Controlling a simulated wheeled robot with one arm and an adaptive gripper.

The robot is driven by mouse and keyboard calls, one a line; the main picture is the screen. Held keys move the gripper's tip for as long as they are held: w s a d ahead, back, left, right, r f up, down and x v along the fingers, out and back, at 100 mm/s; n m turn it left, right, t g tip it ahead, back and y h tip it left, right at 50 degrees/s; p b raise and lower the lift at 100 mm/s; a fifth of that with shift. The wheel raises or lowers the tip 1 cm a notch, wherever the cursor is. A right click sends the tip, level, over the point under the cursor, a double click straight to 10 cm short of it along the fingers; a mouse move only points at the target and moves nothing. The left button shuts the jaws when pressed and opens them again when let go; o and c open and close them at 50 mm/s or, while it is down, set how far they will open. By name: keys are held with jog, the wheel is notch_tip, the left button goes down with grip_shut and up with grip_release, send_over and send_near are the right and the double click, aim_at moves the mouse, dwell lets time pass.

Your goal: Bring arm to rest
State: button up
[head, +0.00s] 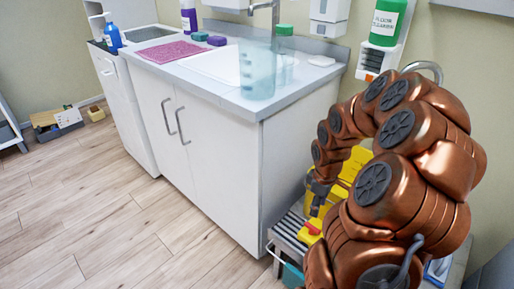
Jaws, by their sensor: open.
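My copper-coloured arm fills the right side of the head view, curled over in an arch. Its end bends down at the left of the arch. My gripper (317,204) is small and dark there, pointing down in front of a yellow object, and is partly hard to make out. It is open, and I see nothing held between its fingers. Whether it touches the yellow object I cannot tell.
A white sink cabinet (205,140) stands left of my arm. A yellow object (353,168) and a grey slatted rack (290,234) are near my gripper. Wooden floor (90,205) is clear at left.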

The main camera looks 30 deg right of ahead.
jog(key=shift+r, duration=0.1)
jog(key=a+r+p, duration=0.7)
jog(key=r, duration=0.4)
jog(key=s+a+r+m+p, duration=0.1)
jog(key=s+a+r+p, duration=0.4)
jog(key=r, duration=0.4)
jog(key=s+a+r+m+g+p, duration=0.1)
jog(key=s+a+r+m+p, duration=0.1)
jog(key=s+a+r+p, duration=0.4)
jog(key=s+a+r+m+p, duration=0.2)
jog(key=s+a+r+p, duration=0.4)
jog(key=r, duration=0.8)
jog(key=a+p, duration=0.2)
jog(key=a, duration=0.1)
jog(key=shift+s+a+g, duration=0.15)
jog(key=shift+a+g, duration=0.15)
jog(key=shift+g, duration=0.1)
jog(key=shift+c, duration=0.5)
jog(key=shift+d+m, duration=0.1)
jog(key=shift+m, duration=0.2)
